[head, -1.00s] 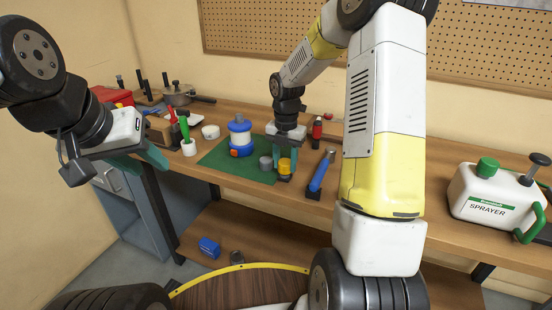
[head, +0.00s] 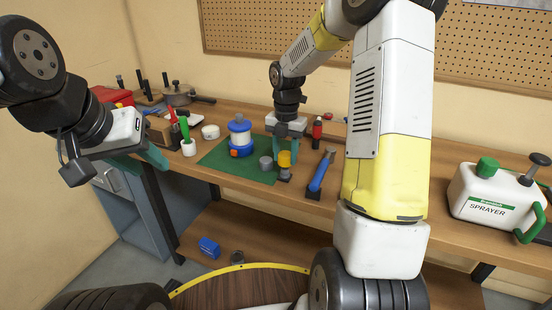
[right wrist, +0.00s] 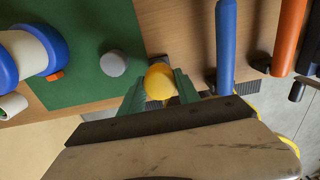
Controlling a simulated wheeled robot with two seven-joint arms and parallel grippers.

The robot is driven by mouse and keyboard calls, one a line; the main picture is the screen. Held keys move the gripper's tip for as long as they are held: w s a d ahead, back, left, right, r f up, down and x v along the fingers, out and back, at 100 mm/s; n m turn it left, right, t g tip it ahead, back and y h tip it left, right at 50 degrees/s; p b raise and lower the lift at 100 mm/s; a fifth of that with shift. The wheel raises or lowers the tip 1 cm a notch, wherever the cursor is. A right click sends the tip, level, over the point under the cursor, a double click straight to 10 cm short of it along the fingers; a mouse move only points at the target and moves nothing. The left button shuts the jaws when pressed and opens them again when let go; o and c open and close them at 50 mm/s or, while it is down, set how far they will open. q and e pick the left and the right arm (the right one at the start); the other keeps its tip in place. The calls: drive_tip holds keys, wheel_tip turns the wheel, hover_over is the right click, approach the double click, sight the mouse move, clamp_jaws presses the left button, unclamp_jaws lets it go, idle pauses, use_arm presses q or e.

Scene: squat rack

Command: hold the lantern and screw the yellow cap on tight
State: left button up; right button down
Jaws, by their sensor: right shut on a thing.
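The lantern (head: 240,138), blue and white with an orange part low on its front, stands upright on the green mat (head: 214,160). It also shows at the left of the right wrist view (right wrist: 28,52). My right gripper (head: 285,154) is shut on the yellow cap (head: 284,159), with a green finger on each side of it in the right wrist view (right wrist: 160,82). The cap is over a small dark stand (head: 284,175); I cannot tell whether they touch. My left gripper (head: 142,162) is open and empty, left of the lantern and clear of it.
A grey knob-like piece (head: 265,163) is on the mat between lantern and cap. A blue-handled tool (head: 321,172) stands right of the cap, with a red and black bottle (head: 317,131) behind. A green-handled tool in a white cup (head: 188,147) is left of the mat.

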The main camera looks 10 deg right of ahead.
drive_tip(key=shift+r, duration=0.6)
